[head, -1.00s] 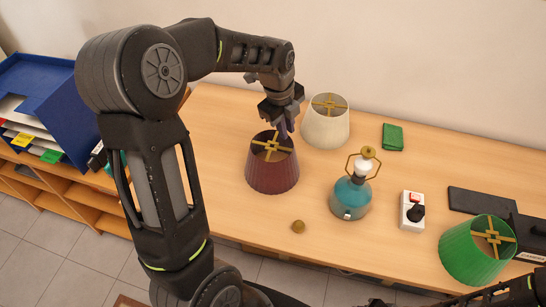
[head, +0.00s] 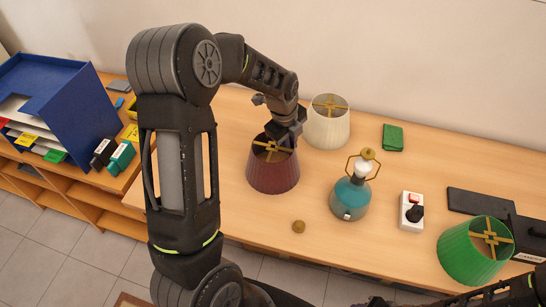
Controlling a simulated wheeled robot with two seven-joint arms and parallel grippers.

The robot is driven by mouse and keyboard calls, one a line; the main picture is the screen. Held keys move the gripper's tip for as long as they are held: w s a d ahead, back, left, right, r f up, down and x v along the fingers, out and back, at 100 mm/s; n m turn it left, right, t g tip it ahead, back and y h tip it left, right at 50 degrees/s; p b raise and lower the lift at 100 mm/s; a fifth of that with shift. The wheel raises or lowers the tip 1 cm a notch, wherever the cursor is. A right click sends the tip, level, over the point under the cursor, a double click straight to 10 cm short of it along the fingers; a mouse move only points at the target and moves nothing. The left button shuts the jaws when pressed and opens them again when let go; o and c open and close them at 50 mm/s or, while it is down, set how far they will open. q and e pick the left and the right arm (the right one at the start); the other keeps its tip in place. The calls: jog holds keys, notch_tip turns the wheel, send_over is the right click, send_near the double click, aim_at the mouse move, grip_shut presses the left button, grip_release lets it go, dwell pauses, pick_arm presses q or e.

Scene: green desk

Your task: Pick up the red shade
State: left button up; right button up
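The red shade (head: 273,174), a dark red cone with a brass cross frame at its open top, stands upright on the wooden desk (head: 330,242). My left gripper (head: 286,138) is at the far right part of its top rim, pointing down. Its fingertips are hard to make out against the rim, so I cannot tell whether they are open or shut on it. Dark parts of my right arm (head: 508,292) show along the bottom right edge, and its fingers cannot be made out.
A cream shade (head: 327,127) stands close behind the red one. A teal lamp base (head: 350,199) and a small brass knob (head: 298,227) are to the right. A blue file rack (head: 75,95) stands left.

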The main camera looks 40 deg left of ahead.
pick_arm(q)
jog(key=shift+f, duration=0.15)
jog(key=shift+c, duration=0.2)
dwell(0.3)
grip_shut()
dwell(1.5)
notch_tip(320, 180, up, 10)
jog(key=shift+r+b, duration=0.1)
jog(key=shift+b, duration=0.4)
dwell(1.1)
